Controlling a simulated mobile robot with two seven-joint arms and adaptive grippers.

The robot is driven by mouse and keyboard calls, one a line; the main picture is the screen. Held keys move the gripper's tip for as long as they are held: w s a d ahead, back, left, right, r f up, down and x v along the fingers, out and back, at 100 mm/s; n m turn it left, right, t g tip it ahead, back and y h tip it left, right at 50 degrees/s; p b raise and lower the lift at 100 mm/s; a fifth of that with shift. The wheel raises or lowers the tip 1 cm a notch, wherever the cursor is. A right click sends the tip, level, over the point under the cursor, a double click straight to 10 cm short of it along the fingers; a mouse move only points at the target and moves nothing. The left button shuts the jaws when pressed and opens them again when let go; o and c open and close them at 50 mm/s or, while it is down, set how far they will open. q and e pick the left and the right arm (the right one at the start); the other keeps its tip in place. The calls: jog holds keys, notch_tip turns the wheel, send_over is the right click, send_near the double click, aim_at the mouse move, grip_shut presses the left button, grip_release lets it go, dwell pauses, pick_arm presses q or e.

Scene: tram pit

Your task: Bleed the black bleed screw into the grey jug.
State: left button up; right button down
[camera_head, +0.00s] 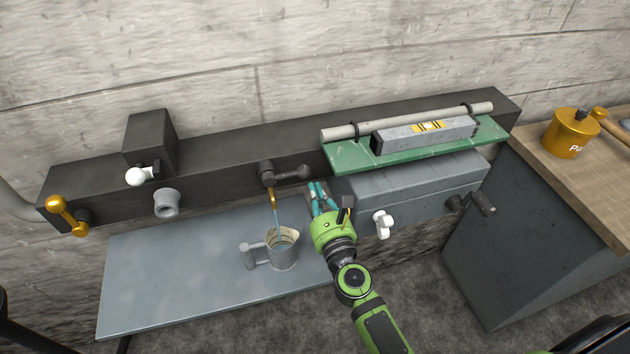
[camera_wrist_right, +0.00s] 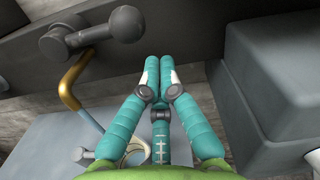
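The black bleed screw (camera_head: 287,173) with its knobbed lever sits on the dark beam; it also shows at upper left in the wrist view (camera_wrist_right: 92,34). A brass spout (camera_head: 273,196) bends down from it. A thin bluish stream (camera_head: 278,220) falls from the spout into the grey jug (camera_head: 287,261), which stands upright on the shelf below, handle to the left. In the wrist view the jug is mostly hidden behind my fingers. My right gripper (camera_head: 316,187) is just right of the screw, apart from it. Its teal fingertips are together (camera_wrist_right: 160,66), with nothing visible between them. My left gripper is out of view.
The blue-grey shelf (camera_head: 180,270) is clear left of the jug. A grey box (camera_head: 415,194) with a white tap (camera_head: 382,223) stands right of my gripper, under a green ledge (camera_head: 355,157) carrying a spirit level (camera_head: 425,133). A brass lever (camera_head: 65,212) is far left.

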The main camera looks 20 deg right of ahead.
pick_arm(q)
jog(key=shift+r, duration=0.45)
pick_arm(e)
jog(key=shift+a+r, duration=0.2)
jog(key=shift+r, duration=0.25)
jog(key=shift+w, duration=0.1)
pick_arm(q)
jog(key=shift+r+p, duration=0.1)
jog(key=shift+p, duration=0.2)
pick_arm(e)
jog(key=shift+d+r, duration=0.1)
pick_arm(q)
jog(key=shift+a+r+p, duration=0.35)
jog(key=shift+a, duration=0.15)
pick_arm(e)
jog(key=shift+r+n, duration=0.3)
jog(key=shift+n, duration=0.1)
pick_arm(q)
jog(key=shift+a+r, duration=0.1)
